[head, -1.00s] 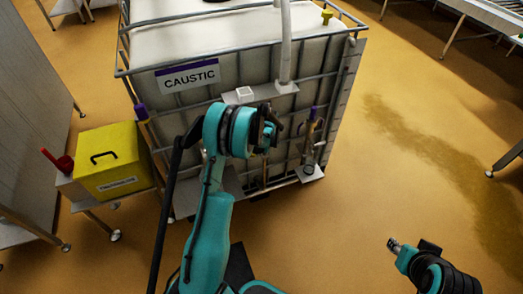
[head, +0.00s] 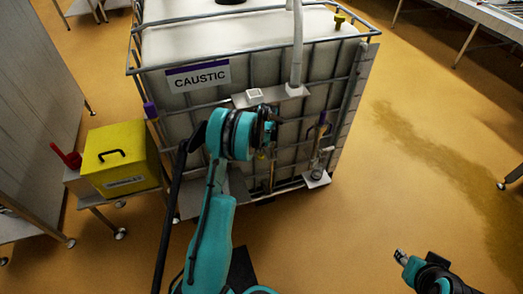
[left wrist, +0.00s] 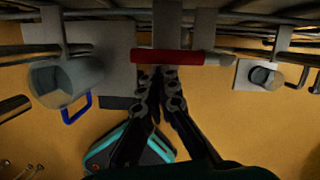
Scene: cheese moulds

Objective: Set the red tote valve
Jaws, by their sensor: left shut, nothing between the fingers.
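The tote (head: 330,75) is a white caged tank labelled CAUSTIC. In the left wrist view a red valve handle (left wrist: 180,57) lies crosswise at the tote's front. My left gripper (left wrist: 163,76) is shut and empty, its fingertips close below the red handle; I cannot tell whether they touch it. In the head view my left gripper (head: 268,128) is in front of the tote, and my arm partly hides that area. My right gripper (head: 400,256) is low at the right, far from the tote, too small to read.
A grey jug (left wrist: 65,80) with a blue handle is left of the valve; a small plate (left wrist: 244,76) with a round fitting is right. A yellow box (head: 118,160) stands on a cart left of the tote, near a red object (head: 66,156). Floor at right is clear, with a wet-looking stain.

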